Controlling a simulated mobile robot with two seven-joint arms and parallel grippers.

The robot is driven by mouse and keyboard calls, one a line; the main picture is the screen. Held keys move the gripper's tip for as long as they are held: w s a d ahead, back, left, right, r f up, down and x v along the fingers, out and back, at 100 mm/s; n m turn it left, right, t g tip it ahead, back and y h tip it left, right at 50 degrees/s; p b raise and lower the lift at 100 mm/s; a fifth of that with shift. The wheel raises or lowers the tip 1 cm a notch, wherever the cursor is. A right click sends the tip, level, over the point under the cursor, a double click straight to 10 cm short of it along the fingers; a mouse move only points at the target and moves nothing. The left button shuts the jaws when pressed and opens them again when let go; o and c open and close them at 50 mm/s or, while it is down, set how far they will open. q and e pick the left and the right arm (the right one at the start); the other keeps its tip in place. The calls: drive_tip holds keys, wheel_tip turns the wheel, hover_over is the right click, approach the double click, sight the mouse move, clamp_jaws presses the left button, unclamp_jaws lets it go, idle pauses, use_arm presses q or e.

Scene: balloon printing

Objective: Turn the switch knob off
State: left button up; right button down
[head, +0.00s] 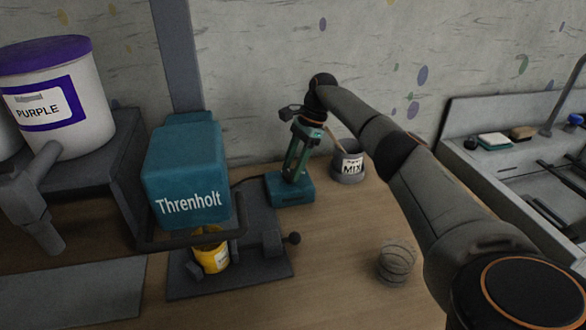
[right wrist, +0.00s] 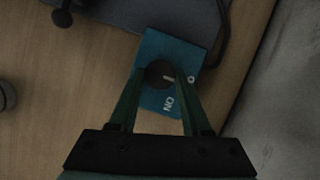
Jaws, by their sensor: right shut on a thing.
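The switch is a teal box (head: 290,190) on the table, right of the teal Threnholt machine. In the right wrist view the switch box (right wrist: 156,50) carries a dark round knob (right wrist: 155,72) with a white mark. The mark points right, toward a label partly hidden by a finger; an ON label (right wrist: 168,104) is below. My right gripper (head: 292,178) reaches down onto the box from above. In the right wrist view its fingers (right wrist: 160,76) are shut on the knob, one on each side. My left gripper is not in view.
The Threnholt machine (head: 186,172) stands close left, with a yellow can (head: 211,260) beneath it. A MIX pot (head: 349,160) with a stick is close right. A wire-like round object (head: 397,262) is on the table in front. A PURPLE bucket (head: 60,100) is far left.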

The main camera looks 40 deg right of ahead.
idle(0.4)
drive_tip(key=shift+c, duration=1.8)
unclamp_jaws()
drive_tip(key=shift+r, duration=0.1)
drive_tip(key=v, duration=0.7)
drive_tip(key=shift+r, duration=0.15)
drive_tip(key=shift+d, duration=0.1)
